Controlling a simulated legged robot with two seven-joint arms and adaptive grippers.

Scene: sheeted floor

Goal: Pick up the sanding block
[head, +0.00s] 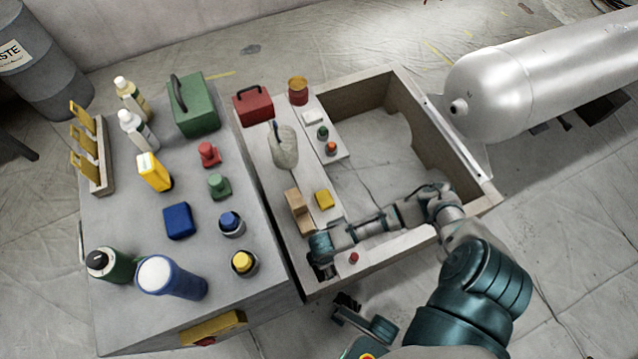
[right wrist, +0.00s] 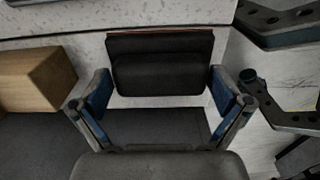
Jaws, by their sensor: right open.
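A black block with a thin brown edge, which looks like the sanding block (right wrist: 160,72), lies on a pale surface in the right wrist view. My right gripper (right wrist: 160,100) is open, with one blue-padded finger on each side of the block's near part. I cannot tell whether the fingers touch it. In the head view my right gripper (head: 322,264) points down at the near left corner of the wooden frame and hides the block. My left gripper (head: 362,318) shows dark at the bottom of the head view, outside the frame; its jaw state is unclear.
A wooden block (right wrist: 35,78) stands left of my right gripper, and a yellow block (head: 324,199) lies farther back. The wooden frame's wall (head: 440,150) surrounds the work area. A grey table (head: 135,220) with several bottles and blocks stands left. The frame's middle is bare.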

